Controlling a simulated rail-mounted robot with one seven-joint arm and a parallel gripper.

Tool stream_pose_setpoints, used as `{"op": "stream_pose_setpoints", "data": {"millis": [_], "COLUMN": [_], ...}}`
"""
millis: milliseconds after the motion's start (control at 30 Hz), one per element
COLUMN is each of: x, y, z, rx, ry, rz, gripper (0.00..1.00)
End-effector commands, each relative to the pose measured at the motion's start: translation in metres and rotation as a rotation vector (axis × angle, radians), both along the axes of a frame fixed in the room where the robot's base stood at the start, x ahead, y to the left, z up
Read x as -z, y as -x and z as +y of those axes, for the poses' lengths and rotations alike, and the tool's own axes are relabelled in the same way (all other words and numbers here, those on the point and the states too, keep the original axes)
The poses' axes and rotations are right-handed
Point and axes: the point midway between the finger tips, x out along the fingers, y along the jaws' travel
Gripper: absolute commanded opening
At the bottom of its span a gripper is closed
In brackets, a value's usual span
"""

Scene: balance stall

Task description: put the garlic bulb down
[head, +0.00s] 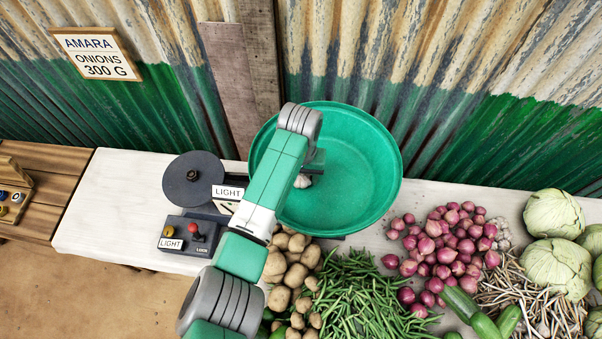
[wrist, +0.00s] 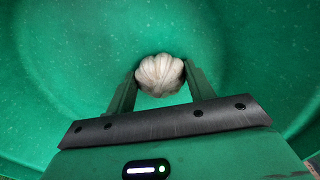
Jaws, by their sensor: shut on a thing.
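A white garlic bulb (wrist: 160,74) sits between the two fingers of my gripper (wrist: 160,88) in the wrist view, with green surface behind it. In the head view the garlic bulb (head: 302,181) shows small and pale beside the end of my arm, over the large green basin (head: 365,170). My gripper (head: 310,172) is shut on the bulb, partly hidden by the arm in that view. Whether the bulb touches the basin's floor I cannot tell.
The basin looks otherwise empty. A dark round plate (head: 186,178) marked LIGHT stands left of it, with a control box (head: 190,238) in front. Potatoes (head: 290,265), green beans (head: 360,300), onions (head: 450,240) and cabbages (head: 553,213) lie in front and to the right. A corrugated wall stands behind.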

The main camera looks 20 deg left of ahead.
Motion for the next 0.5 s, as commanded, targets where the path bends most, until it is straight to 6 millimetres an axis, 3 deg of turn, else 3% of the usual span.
{"op": "stream_pose_setpoints", "data": {"millis": [33, 67, 167, 500], "x": [0.0025, 0.0021, 0.0017, -0.0064], "y": [0.0001, 0.0000, 0.0001, -0.0003], "z": [-0.0004, -0.0002, -0.0001, -0.0001], "rx": [0.000, 0.000, 0.000, 0.000], "ry": [0.000, 0.000, 0.000, 0.000], "rz": [0.001, 0.000, 0.000, 0.000], "gripper": [0.31, 0.57, 0.75, 0.75]}}
